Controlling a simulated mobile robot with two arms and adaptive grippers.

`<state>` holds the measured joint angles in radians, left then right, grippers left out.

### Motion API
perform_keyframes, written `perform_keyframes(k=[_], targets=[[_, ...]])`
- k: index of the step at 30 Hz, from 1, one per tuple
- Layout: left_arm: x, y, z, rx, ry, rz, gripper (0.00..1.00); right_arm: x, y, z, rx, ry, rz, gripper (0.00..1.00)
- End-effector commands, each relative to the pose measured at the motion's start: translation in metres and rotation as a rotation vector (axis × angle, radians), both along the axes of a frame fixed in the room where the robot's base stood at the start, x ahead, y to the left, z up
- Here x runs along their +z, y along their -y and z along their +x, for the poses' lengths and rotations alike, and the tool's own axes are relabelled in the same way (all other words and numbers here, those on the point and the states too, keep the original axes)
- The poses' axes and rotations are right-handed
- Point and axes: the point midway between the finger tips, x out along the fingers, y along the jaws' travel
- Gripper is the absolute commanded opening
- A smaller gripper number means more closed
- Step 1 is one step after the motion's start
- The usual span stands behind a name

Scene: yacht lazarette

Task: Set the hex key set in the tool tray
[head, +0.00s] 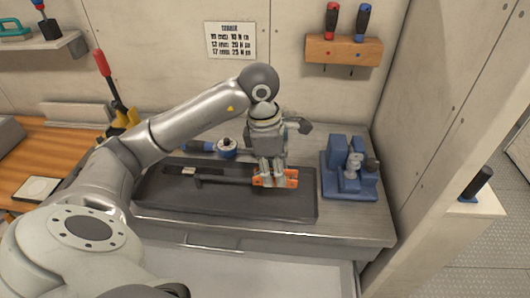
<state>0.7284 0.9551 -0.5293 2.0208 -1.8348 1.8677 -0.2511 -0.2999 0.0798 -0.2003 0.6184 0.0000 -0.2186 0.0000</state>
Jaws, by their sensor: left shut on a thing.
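The tool tray (250,207) is a flat dark tray on the grey workbench. My left gripper (269,175) points down over the tray's right part. It is shut on an orange block, which I take to be the hex key set (291,178). The gripper's fingers hide the middle of the set. The set is over or on the tray; I cannot tell whether it touches the tray floor. A dark bar-shaped tool (225,180) lies in the tray to the left of the set. My right gripper is not in view.
A blue vise (350,170) stands to the right of the tray. A wooden rack (343,50) with red and blue handled screwdrivers hangs on the wall. The tray's front part is clear.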

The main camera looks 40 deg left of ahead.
Motion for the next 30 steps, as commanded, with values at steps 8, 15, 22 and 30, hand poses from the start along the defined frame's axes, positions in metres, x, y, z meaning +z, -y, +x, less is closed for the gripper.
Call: perform_keyframes(k=[8, 15, 22, 30], targets=[[-0.032, -0.028, 0.050, 0.002, -0.007, -0.003, 0.03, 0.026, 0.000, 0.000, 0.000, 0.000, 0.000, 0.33], [-0.067, -0.042, 0.074, 0.000, -0.001, -0.002, 0.03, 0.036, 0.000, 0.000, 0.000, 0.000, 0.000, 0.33], [-0.081, -0.047, 0.084, -0.001, -0.002, -0.001, 0.03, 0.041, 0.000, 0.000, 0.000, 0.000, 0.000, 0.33], [-0.109, -0.047, 0.083, -0.003, 0.000, 0.000, 0.03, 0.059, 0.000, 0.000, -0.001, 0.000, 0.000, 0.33]])
